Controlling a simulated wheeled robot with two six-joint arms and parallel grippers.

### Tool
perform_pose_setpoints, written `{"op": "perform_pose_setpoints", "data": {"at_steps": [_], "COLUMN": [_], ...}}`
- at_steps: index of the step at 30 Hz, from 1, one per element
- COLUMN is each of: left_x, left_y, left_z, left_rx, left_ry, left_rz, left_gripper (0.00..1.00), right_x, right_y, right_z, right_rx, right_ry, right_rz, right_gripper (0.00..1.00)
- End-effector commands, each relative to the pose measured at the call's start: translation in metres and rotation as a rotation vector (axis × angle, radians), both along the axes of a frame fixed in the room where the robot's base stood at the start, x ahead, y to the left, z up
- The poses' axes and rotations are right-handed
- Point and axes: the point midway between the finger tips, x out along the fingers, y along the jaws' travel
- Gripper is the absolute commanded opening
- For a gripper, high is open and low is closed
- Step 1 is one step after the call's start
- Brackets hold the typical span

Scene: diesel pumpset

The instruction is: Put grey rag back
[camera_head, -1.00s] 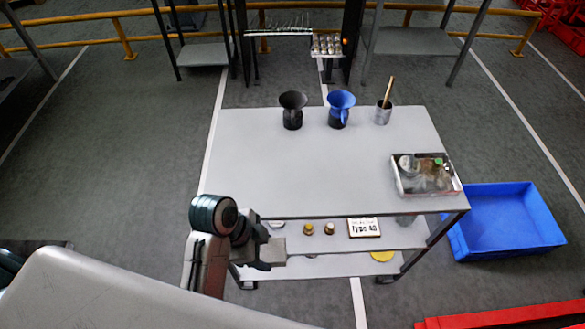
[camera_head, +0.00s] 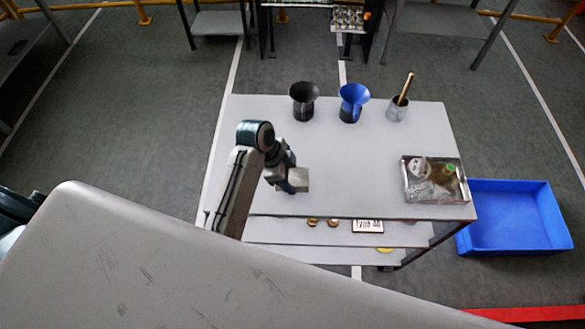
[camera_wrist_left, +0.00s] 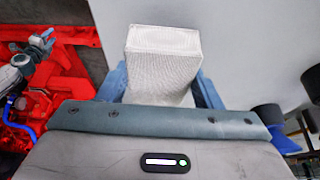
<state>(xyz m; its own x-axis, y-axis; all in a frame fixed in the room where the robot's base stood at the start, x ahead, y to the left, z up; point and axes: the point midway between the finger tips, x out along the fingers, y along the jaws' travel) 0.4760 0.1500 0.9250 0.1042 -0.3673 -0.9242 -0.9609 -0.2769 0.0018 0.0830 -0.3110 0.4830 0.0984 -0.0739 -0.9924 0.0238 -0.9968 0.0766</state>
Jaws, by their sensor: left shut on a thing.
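The grey rag (camera_head: 300,180) is a small, pale, block-like folded piece held in my left gripper (camera_head: 290,181). The left wrist view shows the rag (camera_wrist_left: 160,62) between the two blue-grey fingers, with its woven texture facing the camera. The gripper is shut on it and appears to be over the front left part of the grey cart top (camera_head: 350,180). I cannot tell whether the rag touches the surface. My right gripper is not in view.
A black funnel jug (camera_head: 303,102), a blue funnel jug (camera_head: 353,102) and a cup with a stick (camera_head: 397,108) stand along the back. A metal tray (camera_head: 408,191) with items is at the right. A blue bin (camera_head: 515,243) is on the floor. The cart's middle is clear.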

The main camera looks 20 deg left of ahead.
Motion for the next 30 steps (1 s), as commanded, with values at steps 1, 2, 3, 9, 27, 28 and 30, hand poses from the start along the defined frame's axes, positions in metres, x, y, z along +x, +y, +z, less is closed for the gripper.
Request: {"op": "perform_pose_setpoints", "data": {"at_steps": [1, 2, 3, 9, 27, 28, 30], "left_x": [0.008, 0.012, 0.016, 0.031, 0.028, 0.028, 0.028], "left_y": [0.001, 0.001, 0.001, 0.001, 0.001, 0.001, 0.001], "left_z": [0.002, 0.001, 0.0, -0.002, -0.041, -0.042, -0.041], "left_rx": [0.0, 0.001, 0.0, -0.001, -0.001, 0.0, -0.001], "left_ry": [0.002, 0.001, 0.001, 0.002, 0.001, 0.001, 0.001], "left_rz": [-0.001, 0.0, 0.0, 0.0, 0.0, 0.0, 0.0], "left_gripper": [0.38, 0.38, 0.38, 0.38, 0.38, 0.38, 0.73], "right_x": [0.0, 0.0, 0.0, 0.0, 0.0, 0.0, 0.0], "right_y": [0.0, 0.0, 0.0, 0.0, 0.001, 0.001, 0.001], "right_z": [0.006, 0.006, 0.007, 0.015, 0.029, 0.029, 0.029], "right_rx": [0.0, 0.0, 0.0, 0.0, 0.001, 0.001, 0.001], "right_ry": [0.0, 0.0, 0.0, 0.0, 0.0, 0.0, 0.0], "right_rz": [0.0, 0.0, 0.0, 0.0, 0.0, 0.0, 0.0], "right_gripper": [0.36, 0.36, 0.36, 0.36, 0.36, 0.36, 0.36]}}
